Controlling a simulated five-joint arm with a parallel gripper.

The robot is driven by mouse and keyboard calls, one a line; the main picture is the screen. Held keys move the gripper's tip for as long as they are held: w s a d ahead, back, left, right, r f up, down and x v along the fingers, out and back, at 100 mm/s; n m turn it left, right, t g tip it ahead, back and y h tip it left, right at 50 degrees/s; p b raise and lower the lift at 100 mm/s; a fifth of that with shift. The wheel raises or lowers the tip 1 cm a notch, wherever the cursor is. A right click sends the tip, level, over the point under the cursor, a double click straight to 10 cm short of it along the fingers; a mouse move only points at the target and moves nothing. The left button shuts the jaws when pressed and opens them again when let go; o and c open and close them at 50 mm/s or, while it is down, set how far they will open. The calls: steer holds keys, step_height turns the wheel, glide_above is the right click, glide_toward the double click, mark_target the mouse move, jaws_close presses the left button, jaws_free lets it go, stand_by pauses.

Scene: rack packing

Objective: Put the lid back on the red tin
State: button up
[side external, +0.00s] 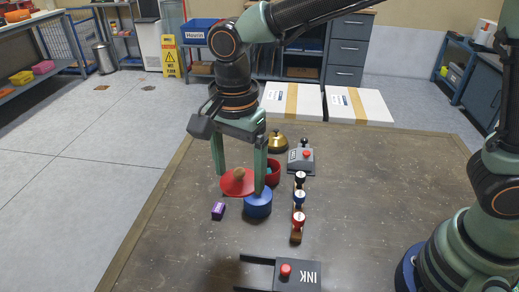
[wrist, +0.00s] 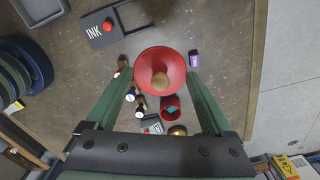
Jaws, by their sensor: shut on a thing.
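My gripper (side external: 240,184) is shut on the red lid (side external: 235,187), a round disc with a tan knob on top. The lid is held above the table, between both fingertips, and also shows in the wrist view (wrist: 149,57). The red tin (side external: 273,175) stands on the table, behind and to the right of the lid, partly hidden by my right finger. In the wrist view the red tin (wrist: 175,101) is open at the top, with something teal inside, and lies just below the lid.
A blue tin (side external: 258,207) stands close in front of the red tin. A row of stamps (side external: 298,203) is to the right, a purple block (side external: 218,211) to the left. A brass dome (side external: 278,143) and a grey control box (side external: 301,161) are behind.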

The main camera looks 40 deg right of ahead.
steer(key=shift+r, duration=0.6)
steer(key=shift+w+d+r, duration=0.1)
steer(key=shift+w+r, duration=0.05)
steer(key=shift+r, duration=0.05)
steer(key=w+d+f+m, duration=0.2)
steer(key=w+d+f, duration=0.2)
steer(key=w+d, duration=0.3)
steer(key=w+d+f+m, duration=0.2)
steer(key=w+d+f, duration=0.25)
steer(key=d, duration=0.45)
steer(key=shift+w+d+f, duration=0.1)
steer(key=shift+w+f, duration=0.05)
steer(key=shift+f, duration=1.3)
steer(key=shift+w+d+f, duration=0.1)
steer(key=shift+w+f, duration=0.05)
steer(key=shift+f, duration=1.3)
steer(key=shift+f, duration=0.2)
steer(key=o, duration=1.1)
steer(key=shift+c, duration=0.2)
